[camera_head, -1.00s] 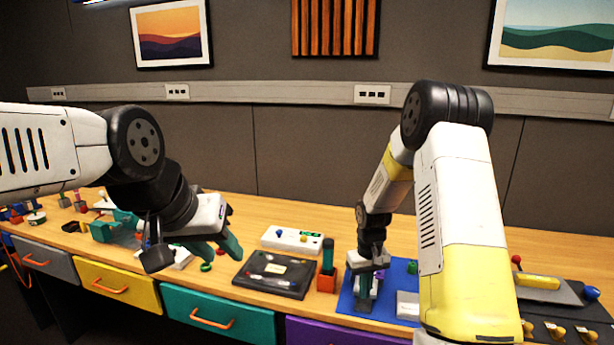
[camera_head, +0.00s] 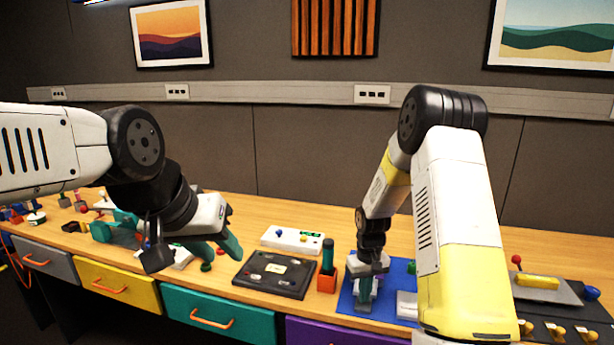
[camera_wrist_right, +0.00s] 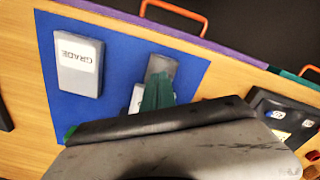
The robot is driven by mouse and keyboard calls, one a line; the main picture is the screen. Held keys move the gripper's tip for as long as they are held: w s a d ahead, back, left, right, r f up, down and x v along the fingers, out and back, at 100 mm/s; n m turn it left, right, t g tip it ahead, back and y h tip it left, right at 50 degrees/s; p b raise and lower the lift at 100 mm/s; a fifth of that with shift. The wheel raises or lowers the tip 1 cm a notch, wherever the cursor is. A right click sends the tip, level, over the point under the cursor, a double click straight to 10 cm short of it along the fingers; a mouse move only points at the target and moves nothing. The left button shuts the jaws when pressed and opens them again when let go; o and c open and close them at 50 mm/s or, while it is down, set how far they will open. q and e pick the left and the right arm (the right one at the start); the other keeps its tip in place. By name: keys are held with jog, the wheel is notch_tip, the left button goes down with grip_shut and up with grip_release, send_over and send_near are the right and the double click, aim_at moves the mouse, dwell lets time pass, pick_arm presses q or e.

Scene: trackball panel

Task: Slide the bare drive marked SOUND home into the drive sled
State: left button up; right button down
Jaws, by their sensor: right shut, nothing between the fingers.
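My right gripper (camera_head: 366,284) is over the blue mat (camera_head: 400,268). In the right wrist view its green fingers (camera_wrist_right: 158,90) are shut with nothing between them. Their tips meet or overlap a grey block (camera_wrist_right: 162,66); I cannot tell whether they touch. A white piece (camera_wrist_right: 136,98) shows beside the fingers, mostly hidden. A light box marked GRADE (camera_wrist_right: 80,64) lies apart on the mat. No SOUND mark is readable, so I cannot tell which piece is the drive or the sled. My left gripper (camera_head: 218,248) is open and empty above the bench.
A dark tray (camera_head: 273,274) and an orange holder with a green-black post (camera_head: 327,272) stand left of the mat. A white panel (camera_head: 293,238) lies behind the tray. A dark panel with yellow knobs (camera_head: 560,320) is at right. Coloured drawers line the front edge.

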jog(key=shift+f, duration=0.35)
jog(key=shift+r, duration=0.15)
dwell(0.6)
jog(key=shift+w, duration=0.15)
jog(key=shift+w+d, duration=0.35)
jog(key=shift+w, duration=0.75)
jog(key=shift+w+d, duration=0.3)
jog(key=shift+w, duration=0.75)
jog(key=shift+w+d, duration=0.35)
jog(key=shift+w, duration=0.75)
jog(key=shift+w+d, duration=0.1)
jog(key=shift+w, duration=0.3)
jog(key=shift+s+r, duration=0.15)
jog(key=shift+r, duration=1)
jog(key=shift+s+r, duration=0.2)
jog(key=shift+r, duration=1)
jog(key=shift+s+r, duration=0.15)
jog(key=shift+r, duration=1)
